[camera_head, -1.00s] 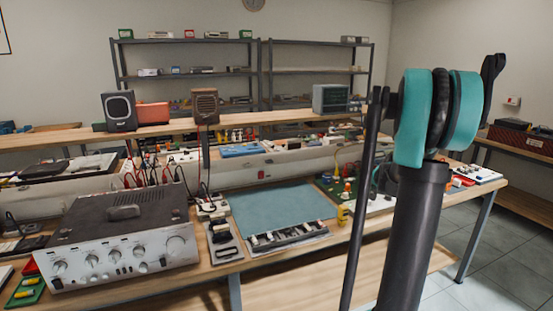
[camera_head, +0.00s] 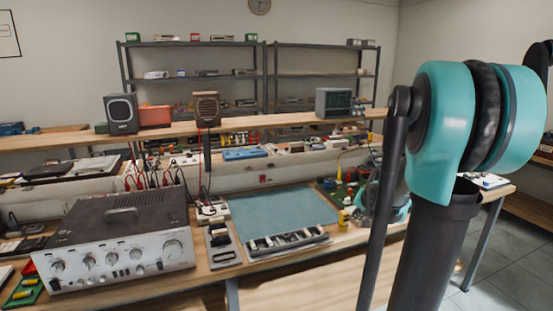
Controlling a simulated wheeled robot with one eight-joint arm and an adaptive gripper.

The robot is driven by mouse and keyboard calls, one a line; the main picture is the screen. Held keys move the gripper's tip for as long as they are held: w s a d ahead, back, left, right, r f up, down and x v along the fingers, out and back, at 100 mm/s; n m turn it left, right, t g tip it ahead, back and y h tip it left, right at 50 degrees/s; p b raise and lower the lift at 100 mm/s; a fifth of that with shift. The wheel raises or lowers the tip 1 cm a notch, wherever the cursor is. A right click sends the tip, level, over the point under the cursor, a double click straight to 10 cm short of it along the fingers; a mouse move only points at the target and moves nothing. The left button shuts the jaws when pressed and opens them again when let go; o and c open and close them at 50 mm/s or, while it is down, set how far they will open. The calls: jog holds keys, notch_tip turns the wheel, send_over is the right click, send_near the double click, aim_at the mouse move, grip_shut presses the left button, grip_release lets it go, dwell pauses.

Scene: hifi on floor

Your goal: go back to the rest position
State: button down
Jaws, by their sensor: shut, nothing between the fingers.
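My arm (camera_head: 440,130) fills the right side of the head view, with a teal and black joint on top of a dark upright link. My gripper cannot be made out in this view. A small teal and grey shape (camera_head: 398,208) shows partly behind the arm at the workbench's right part; I cannot tell what it is.
A wooden workbench (camera_head: 300,290) runs across the front. It carries a silver amplifier (camera_head: 120,262), a blue-green mat (camera_head: 283,210), a tool tray (camera_head: 288,241) and a green circuit board (camera_head: 340,190). Shelves (camera_head: 195,75) stand behind. Tiled floor (camera_head: 500,270) shows at the right.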

jog(key=s+a+f+n+g, duration=0.1)
jog(key=s+a+f+n, duration=0.1)
jog(key=s, duration=0.6)
jog(key=s+a+f+n+g, duration=0.1)
jog(key=s+a+f, duration=0.3)
jog(key=s, duration=0.5)
jog(key=s+a+f+n+g, duration=0.1)
jog(key=s+a+f+n, duration=0.2)
jog(key=s, duration=0.5)
jog(key=shift+s+a+f, duration=0.15)
jog(key=shift+a, duration=0.4)
